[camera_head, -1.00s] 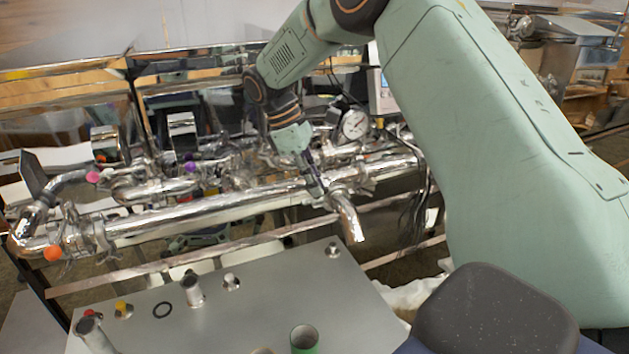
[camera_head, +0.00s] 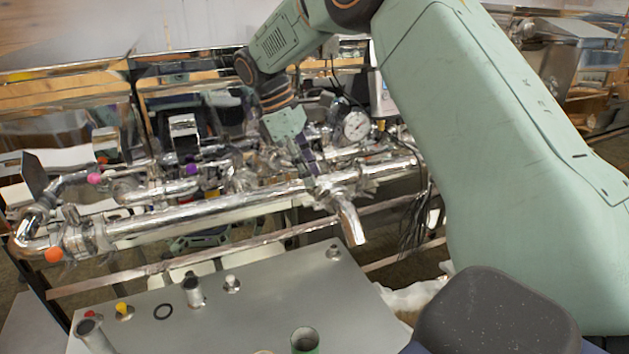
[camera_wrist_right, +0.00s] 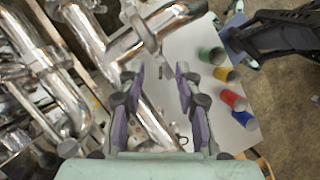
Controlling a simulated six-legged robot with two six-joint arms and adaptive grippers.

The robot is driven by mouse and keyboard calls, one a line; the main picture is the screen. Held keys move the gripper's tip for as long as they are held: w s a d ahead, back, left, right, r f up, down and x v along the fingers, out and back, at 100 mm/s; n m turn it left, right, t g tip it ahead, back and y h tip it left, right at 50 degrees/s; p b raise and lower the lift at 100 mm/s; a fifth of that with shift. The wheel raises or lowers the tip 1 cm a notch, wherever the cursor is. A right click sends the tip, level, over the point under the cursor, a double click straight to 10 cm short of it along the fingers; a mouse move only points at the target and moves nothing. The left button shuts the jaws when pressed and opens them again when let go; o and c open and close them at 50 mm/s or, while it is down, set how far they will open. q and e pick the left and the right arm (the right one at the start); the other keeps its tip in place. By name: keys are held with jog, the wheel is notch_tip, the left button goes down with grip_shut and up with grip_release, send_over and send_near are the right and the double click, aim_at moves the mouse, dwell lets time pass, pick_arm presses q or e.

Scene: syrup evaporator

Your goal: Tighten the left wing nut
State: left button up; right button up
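A long shiny steel pipe (camera_head: 215,212) runs across the head view, with a clamped joint at its left end (camera_head: 78,237) and fittings at its right end. I cannot make out the left wing nut for certain at this size. My right gripper (camera_head: 310,170) is over the right part of the pipe, just left of the down-turned spout (camera_head: 350,222). In the right wrist view my right gripper (camera_wrist_right: 160,82) has its purple-lined fingers spread apart, with nothing held between them. Pipe and a small fitting show beyond the fingertips. My left gripper is not in view.
A grey table (camera_head: 240,295) in front holds a green cup (camera_head: 305,340), a black ring (camera_head: 163,311) and metal fittings. Yellow, red and blue cups show in the wrist view (camera_wrist_right: 232,100). A dial gauge (camera_head: 356,126) and crowded pipework stand close behind the gripper.

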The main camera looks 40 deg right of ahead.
jog(key=v, duration=0.8)
jog(key=shift+r, duration=0.2)
jog(key=shift+w+a+r, duration=0.1)
